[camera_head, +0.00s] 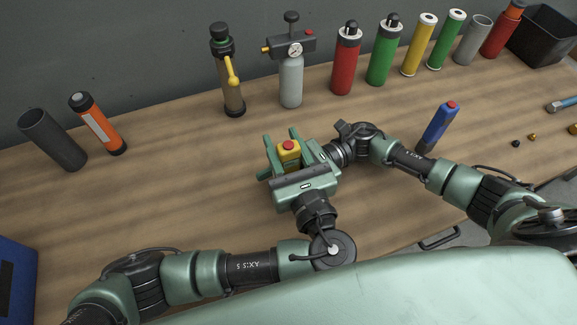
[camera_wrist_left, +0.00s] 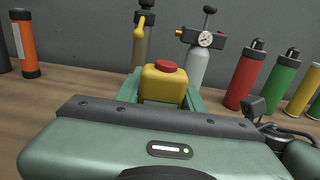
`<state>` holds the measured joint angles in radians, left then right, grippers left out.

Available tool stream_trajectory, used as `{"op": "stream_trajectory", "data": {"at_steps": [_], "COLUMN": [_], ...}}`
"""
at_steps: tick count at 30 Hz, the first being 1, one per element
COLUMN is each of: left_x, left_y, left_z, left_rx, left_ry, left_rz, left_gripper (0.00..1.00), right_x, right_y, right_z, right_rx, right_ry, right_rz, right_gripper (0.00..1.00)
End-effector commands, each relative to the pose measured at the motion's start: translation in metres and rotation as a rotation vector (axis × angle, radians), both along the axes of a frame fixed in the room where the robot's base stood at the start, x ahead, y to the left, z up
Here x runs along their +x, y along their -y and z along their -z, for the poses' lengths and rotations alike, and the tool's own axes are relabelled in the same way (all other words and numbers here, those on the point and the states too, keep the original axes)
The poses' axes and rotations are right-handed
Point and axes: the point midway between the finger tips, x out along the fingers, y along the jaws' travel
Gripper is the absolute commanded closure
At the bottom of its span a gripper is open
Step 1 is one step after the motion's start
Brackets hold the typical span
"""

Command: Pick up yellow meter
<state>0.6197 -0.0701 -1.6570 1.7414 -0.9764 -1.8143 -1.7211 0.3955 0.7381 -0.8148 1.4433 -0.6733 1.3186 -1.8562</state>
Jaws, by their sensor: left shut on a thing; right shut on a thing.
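The yellow meter (camera_head: 289,152) has a red button on top and stands upright between my grippers, above the middle of the bench. It also shows in the left wrist view (camera_wrist_left: 164,85), straight ahead. My left gripper (camera_head: 284,146) is shut on it, with one green finger on each side; the fingers also show in the left wrist view (camera_wrist_left: 165,94). My right gripper (camera_head: 291,160) comes from the right and is shut on the same meter, lower down. The meter's lower part and much of the right fingers are hidden behind the left gripper's body.
A blue meter (camera_head: 440,124) with a red top stands at right, near my right arm. A brown pump (camera_head: 230,82), a grey gauge cylinder (camera_head: 291,80) and several coloured cylinders line the back wall. An orange tube (camera_head: 97,124) stands at left.

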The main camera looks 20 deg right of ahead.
Motion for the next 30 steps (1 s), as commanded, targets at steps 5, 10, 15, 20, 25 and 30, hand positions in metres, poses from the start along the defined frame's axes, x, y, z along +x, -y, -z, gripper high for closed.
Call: {"op": "stream_trajectory", "data": {"at_steps": [5, 10, 15, 20, 25, 30], "left_x": [0.0, 0.0, 0.0, -0.001, 0.0, 0.0], "left_y": [0.0, 0.001, 0.001, 0.001, 0.001, 0.001], "left_z": [-0.001, -0.018, -0.059, -0.104, -0.144, -0.17], "left_rx": [-0.001, -0.005, -0.009, -0.009, -0.007, -0.005], "left_ry": [0.0, 0.001, 0.002, 0.002, 0.002, 0.002], "left_rz": [0.0, 0.0, 0.003, 0.003, 0.002, 0.002], "left_gripper": [1.0, 1.0, 1.0, 1.0, 1.0, 1.0], "right_x": [0.0, 0.0, 0.0, 0.0, 0.0, 0.0], "right_y": [0.0, 0.0, 0.0, 0.0, 0.0, 0.0], "right_z": [0.0, 0.0, 0.0, 0.0, 0.0, 0.0], "right_rx": [0.0, 0.0, 0.0, 0.0, 0.0, 0.0], "right_ry": [0.0, 0.0, 0.0, 0.0, 0.0, 0.0], "right_rz": [0.0, 0.0, 0.0, 0.0, 0.0, 0.0], "right_gripper": [0.85, 0.85, 0.85, 0.85, 0.85, 0.85]}}
